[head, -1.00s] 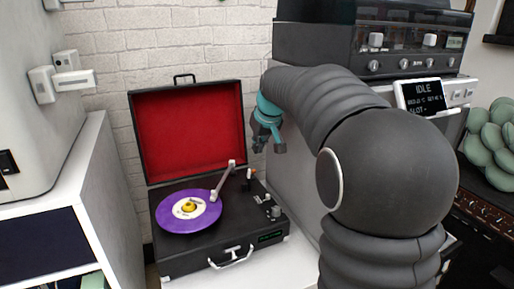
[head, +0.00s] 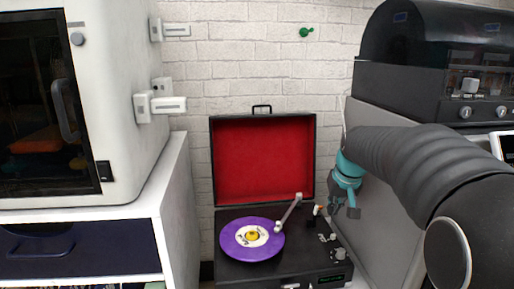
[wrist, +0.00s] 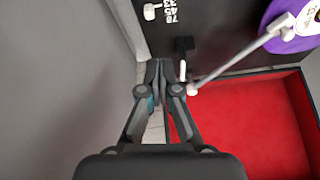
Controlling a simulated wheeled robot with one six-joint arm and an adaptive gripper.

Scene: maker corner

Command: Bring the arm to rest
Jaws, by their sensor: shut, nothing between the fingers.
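My gripper (head: 346,212) is shut and empty, held in the air at the right side of the open record player (head: 231,273). My dark arm reaches to it from the right edge of the head view. In the wrist view, the closed fingertips (wrist: 161,66) point toward the edge of the player, with the red-lined lid (wrist: 245,120) to their right. Whether any part of my gripper touches the player cannot be told.
A purple record (head: 240,247) lies on the player, with the tonearm (head: 289,212) at its right edge. A white cabinet (head: 175,200) with a white machine (head: 125,60) on it stands left. A grey unit with a dark knobbed machine (head: 430,88) stands right. A green knob (head: 306,32) is on the brick wall.

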